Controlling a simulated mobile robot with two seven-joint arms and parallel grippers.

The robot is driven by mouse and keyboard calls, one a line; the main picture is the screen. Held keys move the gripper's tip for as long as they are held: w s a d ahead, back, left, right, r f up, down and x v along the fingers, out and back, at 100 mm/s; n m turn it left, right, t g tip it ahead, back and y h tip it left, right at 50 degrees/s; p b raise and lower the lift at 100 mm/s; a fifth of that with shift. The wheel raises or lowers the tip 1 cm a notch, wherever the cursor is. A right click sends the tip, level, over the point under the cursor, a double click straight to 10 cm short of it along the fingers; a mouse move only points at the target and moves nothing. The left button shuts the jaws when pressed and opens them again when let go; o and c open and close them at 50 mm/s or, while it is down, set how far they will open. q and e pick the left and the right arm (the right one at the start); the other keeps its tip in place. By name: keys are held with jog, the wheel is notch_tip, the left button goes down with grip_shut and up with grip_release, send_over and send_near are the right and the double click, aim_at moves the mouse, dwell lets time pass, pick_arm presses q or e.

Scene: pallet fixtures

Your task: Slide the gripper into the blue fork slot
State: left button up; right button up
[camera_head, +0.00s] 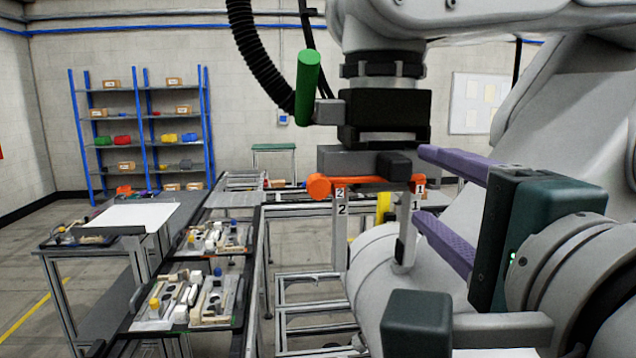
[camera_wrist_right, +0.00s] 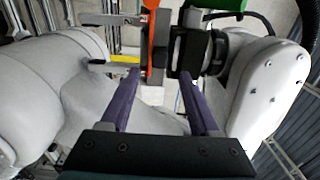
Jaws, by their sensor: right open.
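The gripper tool (camera_head: 365,161) is a grey block with an orange bar (camera_head: 372,185) across it and two grey fingers marked 1 and 2 hanging down. It hangs under the black flange of a large grey arm, beside a green cylinder (camera_head: 307,87). My right gripper (camera_head: 422,186) has two purple fingers, one above the other, spread apart and empty. Its tips are close to the orange bar's right end. In the right wrist view the tool's orange part (camera_wrist_right: 158,35) shows beyond and between the tips; contact is unclear. I cannot make out a blue fork slot. My left gripper is not seen.
White arm links (camera_head: 560,110) crowd the right side, close around my right gripper. Fixture pallets (camera_head: 190,298) with small parts lie on benches at the left. A blue-framed shelf (camera_head: 142,130) stands at the far wall. Open floor shows at lower left.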

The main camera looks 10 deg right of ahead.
aim_at(401, 172)
jog(key=w, duration=0.6)
jog(key=shift+w+b, duration=0.15)
jog(key=shift+b, duration=0.25)
jog(key=shift+w+a, duration=0.1)
jog(key=shift+w, duration=0.5)
jog(key=shift+c, duration=0.3)
jog(key=c, duration=0.7)
grip_shut()
